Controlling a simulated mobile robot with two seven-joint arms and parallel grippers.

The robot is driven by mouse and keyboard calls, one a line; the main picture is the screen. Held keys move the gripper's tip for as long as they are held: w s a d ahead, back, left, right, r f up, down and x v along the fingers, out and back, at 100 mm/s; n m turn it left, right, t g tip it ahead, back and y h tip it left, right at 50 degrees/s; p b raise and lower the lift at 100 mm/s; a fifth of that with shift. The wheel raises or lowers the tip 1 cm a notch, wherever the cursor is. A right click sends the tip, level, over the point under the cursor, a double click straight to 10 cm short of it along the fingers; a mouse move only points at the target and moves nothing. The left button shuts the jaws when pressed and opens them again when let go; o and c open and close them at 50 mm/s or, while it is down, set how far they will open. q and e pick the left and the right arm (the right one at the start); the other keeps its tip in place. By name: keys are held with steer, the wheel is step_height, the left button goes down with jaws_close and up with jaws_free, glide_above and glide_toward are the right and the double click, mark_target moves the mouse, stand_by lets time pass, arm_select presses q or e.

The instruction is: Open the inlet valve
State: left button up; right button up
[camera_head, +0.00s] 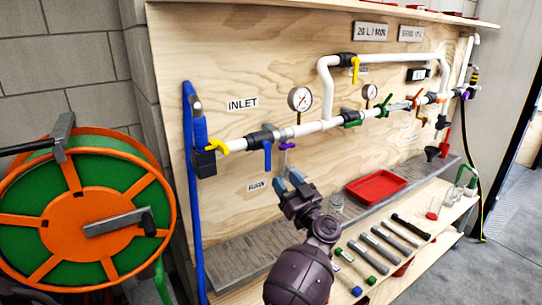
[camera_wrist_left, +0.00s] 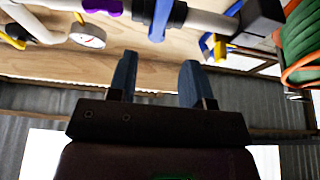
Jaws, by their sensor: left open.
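The INLET label (camera_head: 242,103) is on the plywood board above a white pipe. Below it, a valve with a blue handle (camera_head: 267,155) sits on the pipe, its handle hanging down across the pipe. A yellow handle (camera_head: 217,146) is at the pipe's left end by the blue hose. My left gripper (camera_head: 288,181) is open and empty, below and slightly right of the blue handle, apart from it. In the left wrist view, the blue handle (camera_wrist_left: 161,18) lies beyond the gap between the open fingers (camera_wrist_left: 158,78). My right gripper is not in view.
A small purple handle (camera_head: 287,146) hangs just above my fingers, with a gauge (camera_head: 300,99) above. A hose reel (camera_head: 90,210) stands at left. A metal ledge (camera_head: 240,260), a red tray (camera_head: 376,187) and several filter cartridges (camera_head: 380,248) are below and right.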

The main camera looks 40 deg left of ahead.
mark_target(269, 157)
arm_select(q)
steer(key=x, duration=1)
steer(key=shift+w+a+r+b, duration=0.1)
steer(key=shift+w+b, duration=0.05)
steer(key=shift+b, duration=0.15)
jaws_close()
